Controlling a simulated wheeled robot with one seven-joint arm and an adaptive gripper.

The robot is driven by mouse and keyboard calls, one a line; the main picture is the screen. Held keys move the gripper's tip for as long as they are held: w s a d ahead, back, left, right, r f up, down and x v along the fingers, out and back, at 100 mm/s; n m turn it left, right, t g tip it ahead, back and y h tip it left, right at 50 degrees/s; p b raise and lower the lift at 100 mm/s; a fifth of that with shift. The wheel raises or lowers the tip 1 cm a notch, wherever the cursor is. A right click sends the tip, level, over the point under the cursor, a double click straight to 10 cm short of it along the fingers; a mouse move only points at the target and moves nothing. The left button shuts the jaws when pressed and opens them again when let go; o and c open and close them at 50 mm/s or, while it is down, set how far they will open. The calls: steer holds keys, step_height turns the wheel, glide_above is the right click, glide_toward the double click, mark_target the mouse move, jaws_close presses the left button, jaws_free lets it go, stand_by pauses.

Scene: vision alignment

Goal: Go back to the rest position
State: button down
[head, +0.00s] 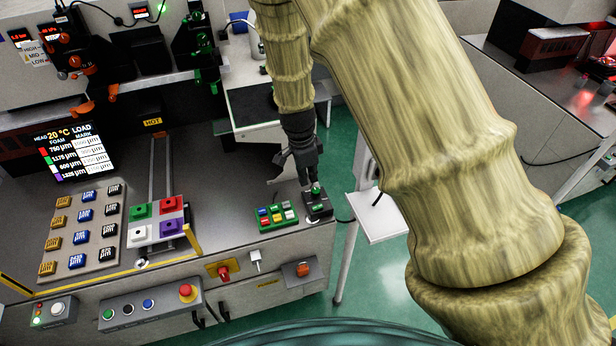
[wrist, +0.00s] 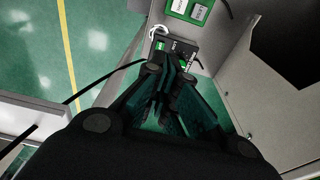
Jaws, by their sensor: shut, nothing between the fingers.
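My gripper (head: 306,172) hangs from my arm at the right end of the workbench (head: 235,190) in the head view. It points down, with its fingers together and nothing between them. Just below it is a small black box with a green button (head: 317,200). I cannot tell whether the fingertips touch it. In the wrist view my gripper (wrist: 165,110) fills the lower middle, and the black box (wrist: 182,45) shows beyond the fingers. My large arm link covers much of the right half of the head view.
A green-edged keypad (head: 277,215) lies left of the black box. Colored blocks (head: 157,222) on a slide and a button tray (head: 82,232) are farther left. A white side shelf (head: 378,215) stands right of the bench. Green floor is open between the benches.

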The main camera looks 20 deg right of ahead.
steer(key=s+d+f+n, duration=0.2)
steer(key=s+f+n, duration=0.3)
steer(key=s+f, duration=0.55)
steer(key=s+a+f+n, duration=0.1)
steer(key=s+f+n, duration=0.3)
steer(key=s, duration=0.4)
steer(key=s+f+n+y, duration=0.1)
steer(key=s+f+n, duration=0.2)
steer(key=s, duration=0.5)
steer(key=s+a+f+n, duration=0.1)
steer(key=s+f+n, duration=0.3)
steer(key=s+n, duration=0.2)
steer(key=shift+s+a+f, duration=0.35)
steer(key=shift+s, duration=0.85)
